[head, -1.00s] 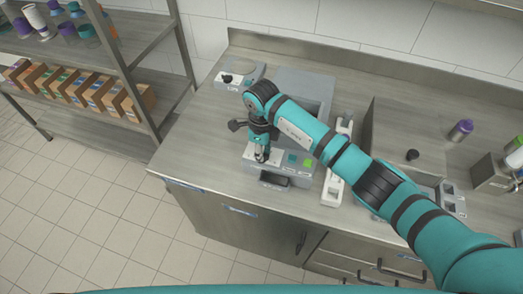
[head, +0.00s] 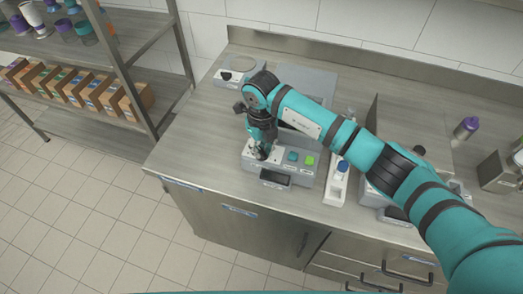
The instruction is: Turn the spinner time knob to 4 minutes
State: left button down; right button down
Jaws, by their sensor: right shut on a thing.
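The spinner (head: 305,176) is a grey machine on the steel counter. Its front panel has a teal button (head: 292,156), a green button (head: 310,160) and a dark display (head: 274,178). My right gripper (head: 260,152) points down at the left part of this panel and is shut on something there. The spot matches a knob, but the fingers hide it, so its setting cannot be read. My right arm comes in from the right and covers much of the machine's back part. My left gripper is not in view.
A small scale-like device (head: 236,70) stands at the back left of the counter. A white narrow holder with a blue cap (head: 343,166) is right of the spinner. A purple-capped bottle (head: 466,128) stands farther right. The counter's left part is clear.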

jog(key=m+b, duration=0.1)
jog(key=m, duration=0.3)
jog(key=shift+m+b, duration=0.3)
jog(key=shift+b, duration=0.05)
jog(key=m+b, duration=0.1)
jog(key=m, duration=0.2)
jog(key=shift+m, duration=0.4)
jog(key=m+b, duration=0.1)
jog(key=m, duration=0.3)
jog(key=shift+m+b, duration=0.35)
jog(key=shift+m, duration=1.45)
jog(key=shift+w+r+m, duration=0.1)
jog(key=shift+m, duration=0.2)
jog(key=c, duration=1.4)
grip_release()
jog(key=shift+o, duration=0.2)
